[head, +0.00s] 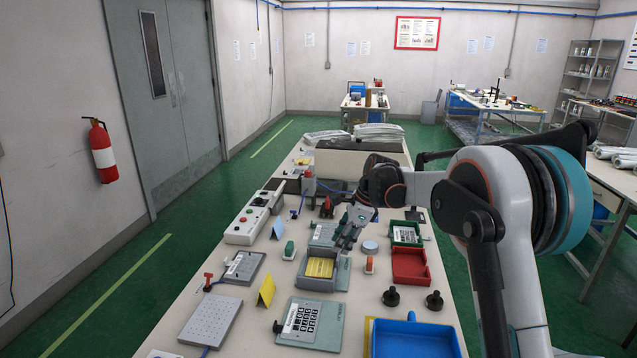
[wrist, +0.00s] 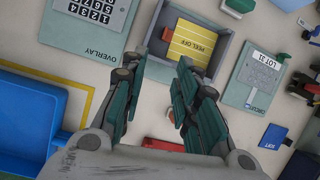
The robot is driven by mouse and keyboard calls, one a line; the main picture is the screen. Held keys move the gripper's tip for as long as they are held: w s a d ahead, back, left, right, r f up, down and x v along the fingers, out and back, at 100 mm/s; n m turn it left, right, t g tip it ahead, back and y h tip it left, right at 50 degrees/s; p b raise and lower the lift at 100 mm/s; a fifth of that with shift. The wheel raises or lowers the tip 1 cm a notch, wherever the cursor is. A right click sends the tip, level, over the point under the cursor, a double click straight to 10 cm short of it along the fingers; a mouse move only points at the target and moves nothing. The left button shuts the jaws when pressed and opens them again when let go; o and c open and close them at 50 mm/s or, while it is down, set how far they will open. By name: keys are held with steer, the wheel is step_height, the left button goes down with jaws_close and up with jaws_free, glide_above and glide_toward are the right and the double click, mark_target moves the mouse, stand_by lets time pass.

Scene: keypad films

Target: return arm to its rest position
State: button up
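My gripper (head: 347,236) hangs over the long bench, above and near a grey tray (head: 318,284) with yellow film (head: 320,267) in it. The yellow film marked PEEL OFF (wrist: 196,45) lies in that tray, beyond the fingertips. My arm reaches in from the right in the head view.
A keypad board (head: 312,325), blue tray (head: 412,345), red tray (head: 410,267), green tray (head: 405,232) and two black knobs (head: 391,296) crowd the bench. A control box (head: 252,215) lines its left side. Green floor (head: 130,290) is clear on the left.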

steer(key=s+d+r+n+t+h, duration=0.1)
steer(key=s+d+r+n, duration=0.25)
steer(key=s+r, duration=0.5)
steer(key=s+d+r+n+t+h, duration=0.15)
steer(key=s+r+n, duration=0.35)
steer(key=s, duration=0.6)
steer(key=s+d+f+n+t, duration=0.1)
steer(key=s+d+n, duration=0.1)
steer(key=s, duration=0.5)
steer(key=s+d+f+n+t+h, duration=0.1)
steer(key=s+n, duration=0.3)
steer(key=s, duration=0.4)
steer(key=s+d+f+n+t, duration=0.1)
steer(key=s+d+f+n, duration=0.2)
steer(key=s, duration=0.5)
steer(key=shift+n+h, duration=0.35)
steer(key=shift+n, duration=0.1)
steer(key=shift+s+t, duration=0.1)
steer(key=shift+t, duration=0.15)
steer(key=shift+c, duration=0.3)
